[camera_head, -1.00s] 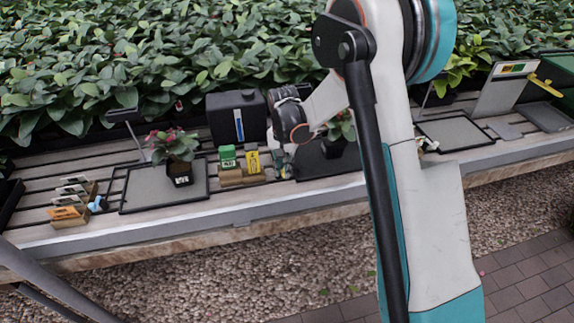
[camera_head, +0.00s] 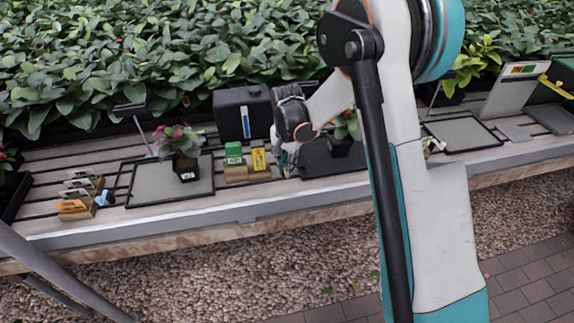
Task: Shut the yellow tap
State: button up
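A yellow bar-shaped piece (camera_head: 556,87) shows at the far right edge, in front of a dark green box. It may be the yellow tap, but it is too small and cut off to be sure. My gripper (camera_head: 287,163) hangs low over the bench near the middle, just right of a small yellow packet (camera_head: 258,158), far left of the yellow bar. It is small and partly hidden by my wrist, so I cannot tell whether its fingers are open or shut.
On the slatted bench (camera_head: 225,212) stand a black tank (camera_head: 231,114), a green packet (camera_head: 233,152), a potted pink-flowered plant (camera_head: 184,150) on a tray, and small label blocks (camera_head: 77,208). A grey panel (camera_head: 508,91) leans at right. Dense leaves fill the back.

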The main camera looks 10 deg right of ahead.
jog(key=o, duration=0.4)
notch_tip(320, 180, up, 12)
jog(key=shift+r, duration=0.1)
dwell(0.4)
dwell(0.3)
